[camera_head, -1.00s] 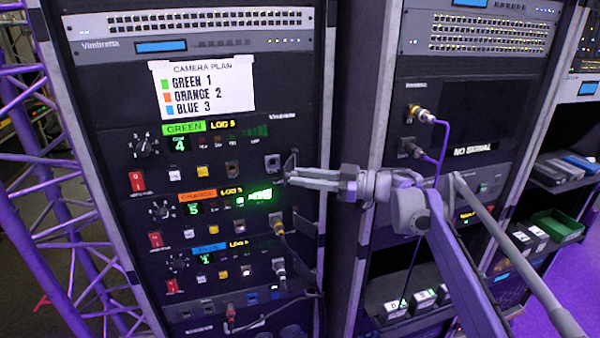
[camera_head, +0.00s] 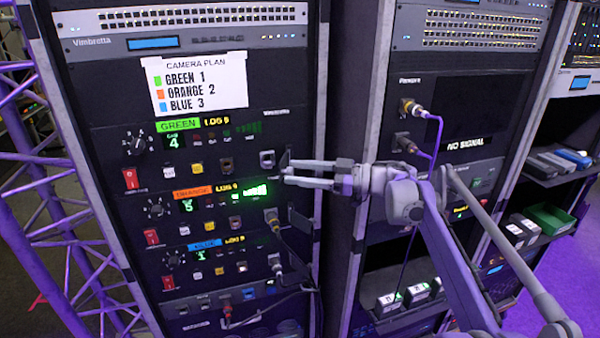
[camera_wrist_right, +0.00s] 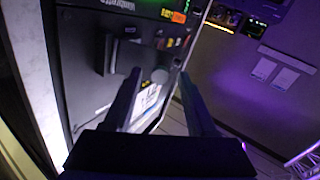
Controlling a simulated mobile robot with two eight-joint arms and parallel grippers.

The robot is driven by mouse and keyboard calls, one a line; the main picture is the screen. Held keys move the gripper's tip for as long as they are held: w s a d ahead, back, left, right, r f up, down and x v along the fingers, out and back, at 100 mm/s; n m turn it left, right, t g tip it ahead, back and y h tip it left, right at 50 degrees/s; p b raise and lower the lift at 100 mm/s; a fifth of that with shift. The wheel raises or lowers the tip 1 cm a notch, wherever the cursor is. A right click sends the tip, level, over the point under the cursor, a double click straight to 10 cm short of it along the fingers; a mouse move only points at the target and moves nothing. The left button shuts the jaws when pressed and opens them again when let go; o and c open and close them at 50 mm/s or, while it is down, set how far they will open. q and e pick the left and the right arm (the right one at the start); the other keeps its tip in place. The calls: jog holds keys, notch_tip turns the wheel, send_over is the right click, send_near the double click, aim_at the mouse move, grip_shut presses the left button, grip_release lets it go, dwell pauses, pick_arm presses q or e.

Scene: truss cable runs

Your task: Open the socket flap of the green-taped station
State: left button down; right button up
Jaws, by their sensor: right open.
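The green-taped station is the top row on the left rack, under green tape (camera_head: 178,125). Its socket (camera_head: 267,159) is at the row's right end, with its face visible. A dark flap (camera_head: 285,159) stands out from the panel just right of the socket. My right gripper (camera_head: 287,171) comes in from the right with its fingers open beside the flap; I cannot tell whether they touch it. In the wrist view, the two dark fingers (camera_wrist_right: 162,90) are spread apart with nothing seen gripped between them, and a dark plate stands out from the panel beyond them. My left gripper is not in view.
Below, the orange-taped (camera_head: 194,195) and blue-taped (camera_head: 205,245) stations have plugged cables and flaps standing out. A camera plan sheet (camera_head: 195,84) is above. A second rack with a purple cable (camera_head: 437,140) stands right, behind my arm. A truss (camera_head: 35,200) is at left.

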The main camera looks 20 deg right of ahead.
notch_tip(320, 180, up, 10)
jog(key=p, duration=0.1)
dwell(0.4)
jog(key=shift+c, duration=0.4)
